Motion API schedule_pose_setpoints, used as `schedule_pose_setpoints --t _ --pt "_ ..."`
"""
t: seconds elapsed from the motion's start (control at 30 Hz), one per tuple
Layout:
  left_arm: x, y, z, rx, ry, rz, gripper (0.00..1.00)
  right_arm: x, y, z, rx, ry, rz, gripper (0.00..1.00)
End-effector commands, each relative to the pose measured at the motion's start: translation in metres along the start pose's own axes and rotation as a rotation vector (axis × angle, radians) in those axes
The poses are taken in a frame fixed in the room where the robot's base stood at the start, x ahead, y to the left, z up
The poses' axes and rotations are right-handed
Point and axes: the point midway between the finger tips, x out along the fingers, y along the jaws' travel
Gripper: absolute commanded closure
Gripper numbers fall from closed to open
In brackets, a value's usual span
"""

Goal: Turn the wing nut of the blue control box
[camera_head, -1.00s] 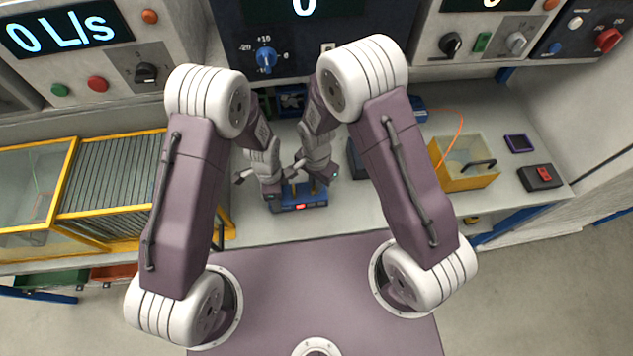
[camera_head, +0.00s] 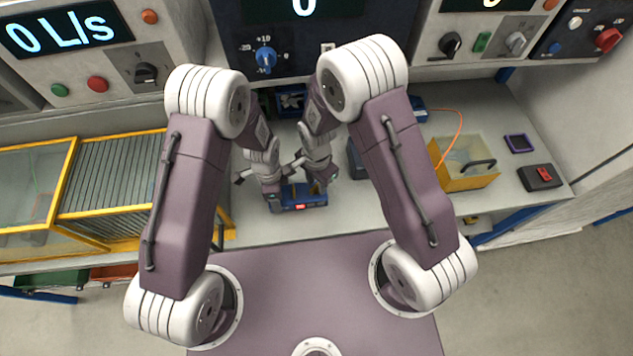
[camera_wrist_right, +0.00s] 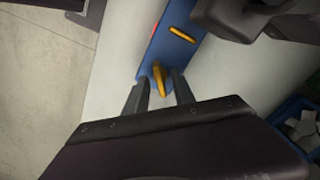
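The blue control box (camera_head: 300,201) lies on the worktop between my arms, with a small red light on its front. It also shows in the right wrist view (camera_wrist_right: 162,48) with two yellow wing nuts. The nearer wing nut (camera_wrist_right: 160,79) lies between the fingers of my right gripper (camera_wrist_right: 160,94), which are apart with gaps beside it. In the head view my right gripper (camera_head: 318,183) is over the box's right end. My left gripper (camera_head: 273,194) is at the box's left end; its fingers are too small and hidden to read. A dark part of it appears in the wrist view (camera_wrist_right: 250,16).
A yellow-framed rack (camera_head: 112,185) stands at the left. A yellow-rimmed bin (camera_head: 465,180) and a black box with a red switch (camera_head: 540,177) are at the right. Panels with knobs (camera_head: 266,58) line the back. The worktop in front of the box is clear.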

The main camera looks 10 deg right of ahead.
Motion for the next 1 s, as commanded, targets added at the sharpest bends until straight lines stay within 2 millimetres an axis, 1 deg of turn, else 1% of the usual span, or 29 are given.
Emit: schedule_pose_setpoints --t 0.17,0.27,0.37,0.5,0.6,0.7,0.83,1.0 --pt "0.000 0.000 0.000 0.000 0.000 0.001 0.93 0.000 0.000 0.000 0.000 0.000 -0.001 0.69" --pt "0.000 0.000 0.000 0.000 0.000 0.000 0.93 -0.009 -0.001 0.000 -0.001 0.001 -0.003 0.69" --pt "0.000 0.000 0.000 0.000 0.000 0.000 0.93 -0.030 -0.002 0.000 -0.001 0.002 -0.006 0.69" --pt "0.000 0.000 0.000 0.000 0.000 0.000 0.93 -0.068 -0.002 -0.001 0.000 0.002 -0.007 0.69" --pt "0.000 0.000 0.000 0.000 0.000 0.000 0.93 -0.091 -0.002 -0.001 0.000 0.002 -0.007 0.69" --pt "0.000 0.000 0.000 0.000 0.000 0.000 0.93 -0.107 -0.001 -0.001 0.000 0.001 -0.004 0.69" --pt "0.000 0.000 0.000 0.000 0.000 -0.001 0.93 -0.118 0.000 0.000 0.000 0.000 -0.001 0.69" --pt "0.000 0.000 0.000 0.000 0.001 -0.001 0.93 -0.120 0.000 0.000 0.000 0.000 0.000 0.69"
